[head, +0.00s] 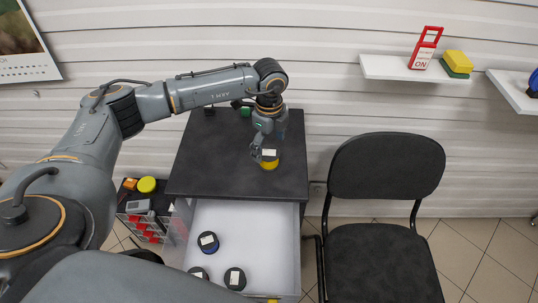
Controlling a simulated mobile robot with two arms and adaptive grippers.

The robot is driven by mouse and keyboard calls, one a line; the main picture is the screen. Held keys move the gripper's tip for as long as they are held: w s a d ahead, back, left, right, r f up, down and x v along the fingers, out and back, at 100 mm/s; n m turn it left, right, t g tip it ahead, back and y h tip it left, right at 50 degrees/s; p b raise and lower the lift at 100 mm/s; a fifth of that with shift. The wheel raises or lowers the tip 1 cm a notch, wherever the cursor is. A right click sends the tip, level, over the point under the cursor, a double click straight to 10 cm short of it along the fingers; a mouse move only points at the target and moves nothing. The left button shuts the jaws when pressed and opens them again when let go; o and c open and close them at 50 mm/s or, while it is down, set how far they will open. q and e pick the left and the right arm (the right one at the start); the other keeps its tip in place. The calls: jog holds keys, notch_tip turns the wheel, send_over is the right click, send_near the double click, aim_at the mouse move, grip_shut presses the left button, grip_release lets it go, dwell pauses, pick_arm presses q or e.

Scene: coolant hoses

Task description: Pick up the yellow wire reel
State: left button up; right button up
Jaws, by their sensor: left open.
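The yellow wire reel (269,165) stands on the dark top of the cabinet (215,165), near its front right. It has a dark upper part with a white label, and yellow shows at its lower edge. My left gripper (262,150) is open and pointing down right at the reel, with a finger at its left side. The gripper and wrist hide part of the reel, and I cannot tell whether the fingers touch it. My right gripper is not in view.
Below the top, an open white drawer (255,240) holds dark reels (208,242) with white labels. A small rack (150,205) with a yellow round item (146,184) stands left. A black chair (385,180) stands right. A green item (246,111) is at the back.

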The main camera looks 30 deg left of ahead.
aim_at(269, 153)
pick_arm(q)
jog(key=shift+f+p, duration=0.35)
notch_tip(269, 153, down, 4)
jog(key=shift+r+p, duration=0.2)
jog(key=shift+p, duration=0.6)
jog(key=shift+f, duration=0.45)
jog(key=shift+c, duration=0.4)
jog(key=c, duration=1.3)
jog(key=shift+w+r, duration=0.1)
